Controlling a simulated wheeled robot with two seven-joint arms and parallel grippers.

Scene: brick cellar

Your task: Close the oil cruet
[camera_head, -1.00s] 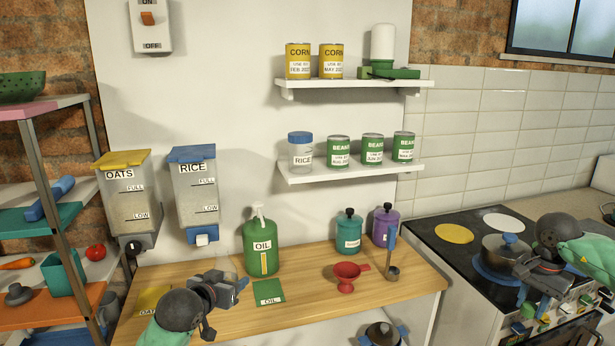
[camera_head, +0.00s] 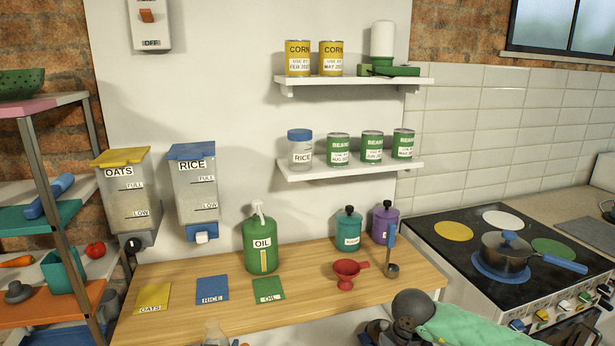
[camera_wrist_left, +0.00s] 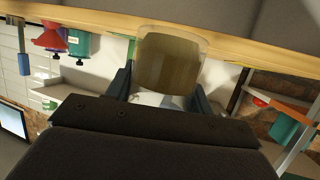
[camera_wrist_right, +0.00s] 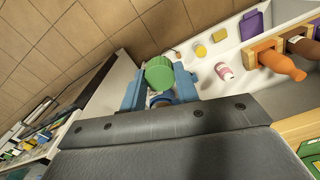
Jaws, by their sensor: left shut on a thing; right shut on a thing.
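My left gripper (camera_wrist_left: 164,82) is shut on a clear glass vessel, which I take for the oil cruet (camera_wrist_left: 170,60). It looks brownish in the left wrist view; I cannot tell whether that is oil or the wood behind. My right gripper (camera_wrist_right: 158,78) is shut on a round green piece, probably the stopper (camera_wrist_right: 159,73). In the head view my right forearm reaches the lower edge, apart from the glass top. The cruet's mouth is not clear.
The counter (camera_head: 330,315) holds a green oil dispenser (camera_head: 262,246), flat label cards (camera_head: 212,289), a red funnel (camera_head: 347,272) and two lidded canisters. A pot (camera_head: 506,252) stands on the stove at right. An open white compartment (camera_wrist_right: 225,100) with bottles lies below.

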